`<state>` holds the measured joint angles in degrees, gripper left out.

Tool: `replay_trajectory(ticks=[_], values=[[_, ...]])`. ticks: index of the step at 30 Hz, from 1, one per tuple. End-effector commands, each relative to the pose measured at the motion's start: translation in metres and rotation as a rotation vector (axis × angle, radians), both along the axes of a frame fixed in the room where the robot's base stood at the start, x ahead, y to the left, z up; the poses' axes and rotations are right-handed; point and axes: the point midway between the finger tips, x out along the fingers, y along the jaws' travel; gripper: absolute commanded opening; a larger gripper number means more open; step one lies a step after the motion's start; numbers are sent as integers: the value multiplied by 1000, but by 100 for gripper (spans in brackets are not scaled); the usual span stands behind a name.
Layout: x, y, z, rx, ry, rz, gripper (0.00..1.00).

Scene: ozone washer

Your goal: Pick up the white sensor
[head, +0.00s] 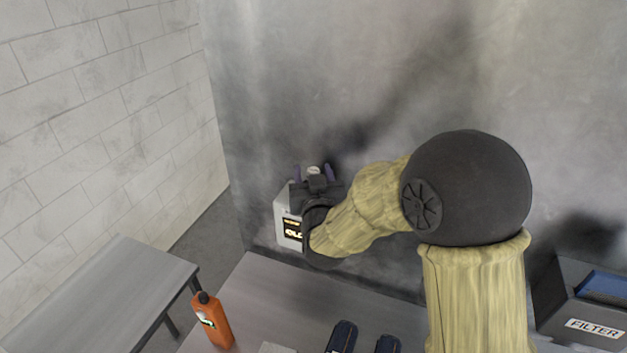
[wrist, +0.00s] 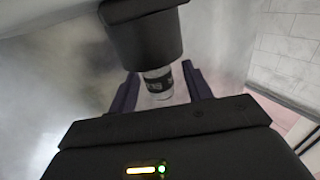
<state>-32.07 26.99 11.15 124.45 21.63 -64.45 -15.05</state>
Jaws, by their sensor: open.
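A small whitish cylinder with a dark labelled band, which looks like the white sensor (wrist: 158,84), shows between the fingers in the wrist view. In the head view its pale top (head: 313,169) shows just above my gripper's dark body. My gripper (head: 314,174) is open, with one purple finger on each side of the cylinder. In the wrist view my gripper (wrist: 161,88) shows a gap on both sides of it. The black part at the top of the wrist view hides the cylinder's upper end. I cannot tell what supports it.
A whitish box with a lit display (head: 288,228) stands by the stained wall, partly behind my gripper. A FILTER box (head: 585,318) is at right. A bench (head: 110,290) stands left.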

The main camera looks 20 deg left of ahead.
Motion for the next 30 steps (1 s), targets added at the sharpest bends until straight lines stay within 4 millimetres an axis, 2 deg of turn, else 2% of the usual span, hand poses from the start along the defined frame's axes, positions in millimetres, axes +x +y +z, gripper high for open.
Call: replay_trajectory(ticks=[11, 12, 19, 30], values=[[-1, 0, 0, 0, 0, 0, 50], [-1, 0, 0, 0, 0, 0, 48], [-1, 0, 0, 0, 0, 0, 3], [0, 0, 5, 2, -2, -1, 3]])
